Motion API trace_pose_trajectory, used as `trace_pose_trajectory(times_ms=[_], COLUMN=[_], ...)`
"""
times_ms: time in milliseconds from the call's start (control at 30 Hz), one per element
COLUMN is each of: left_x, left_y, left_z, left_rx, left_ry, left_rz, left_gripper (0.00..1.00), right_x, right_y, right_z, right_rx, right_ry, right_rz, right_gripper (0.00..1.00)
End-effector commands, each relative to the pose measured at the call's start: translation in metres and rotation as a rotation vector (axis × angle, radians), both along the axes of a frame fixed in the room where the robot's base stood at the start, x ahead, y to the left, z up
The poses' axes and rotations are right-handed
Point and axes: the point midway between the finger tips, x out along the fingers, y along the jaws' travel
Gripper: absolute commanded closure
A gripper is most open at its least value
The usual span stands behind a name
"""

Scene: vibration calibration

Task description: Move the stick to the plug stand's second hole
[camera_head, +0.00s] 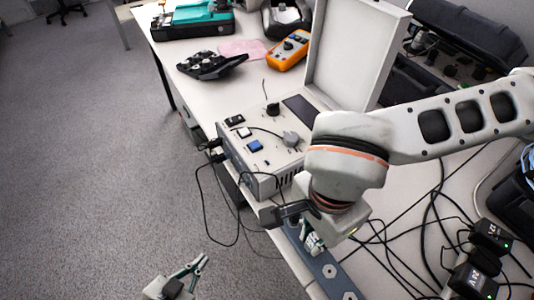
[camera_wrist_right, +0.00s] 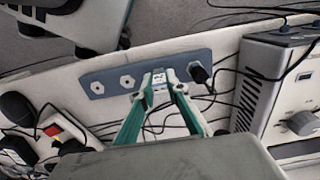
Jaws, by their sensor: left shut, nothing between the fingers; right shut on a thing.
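The plug stand (camera_head: 339,284) is a blue-grey bar along the table's front edge. In the right wrist view the stand (camera_wrist_right: 112,84) shows two open holes with pale rings to the left of my gripper. My right gripper (camera_head: 312,245) is over the stand; in its wrist view (camera_wrist_right: 160,86) the fingers close on a small whitish piece, apparently the stick (camera_wrist_right: 159,78). The fingers hide most of it, and I cannot tell whether it sits in a hole. My left gripper (camera_head: 203,260) is shut and empty, low over the floor, away from the stand.
A black plug (camera_wrist_right: 198,73) stands at the stand's right end in the wrist view. A grey instrument box (camera_head: 262,150) with an open lid is beside it. Loose black cables and power adapters (camera_head: 472,280) cover the table at right. An orange multimeter (camera_head: 289,50) lies farther back.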

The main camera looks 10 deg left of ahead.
Motion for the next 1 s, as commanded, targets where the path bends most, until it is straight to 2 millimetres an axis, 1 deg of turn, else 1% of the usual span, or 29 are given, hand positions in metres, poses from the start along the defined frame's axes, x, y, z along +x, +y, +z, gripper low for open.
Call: trace_pose_trajectory(times_ms=[667,700,733,767,1000], left_x=[-0.0010,-0.0010,-0.0010,-0.0010,-0.0006], left_y=[0.0020,0.0020,0.0020,0.0020,0.0012], left_z=[-0.0010,-0.0010,-0.0010,-0.0010,-0.0007], left_rx=[0.010,0.010,0.010,0.009,0.006], left_ry=[0.000,0.000,0.000,0.001,0.000], left_rz=[-0.011,-0.011,-0.011,-0.010,-0.007], left_gripper=[1.00,1.00,1.00,1.00,1.00], right_x=[-0.0008,-0.0008,-0.0008,-0.0008,-0.0004], right_y=[-0.0004,-0.0004,-0.0004,-0.0003,-0.0002], right_z=[-0.0014,-0.0014,-0.0014,-0.0013,-0.0011], right_rx=[-0.002,-0.002,-0.002,-0.001,-0.001], right_ry=[0.002,0.002,0.002,0.002,0.001], right_rz=[0.000,0.000,0.000,0.000,0.000], right_gripper=[1.00,0.75,0.67,0.66,0.66])
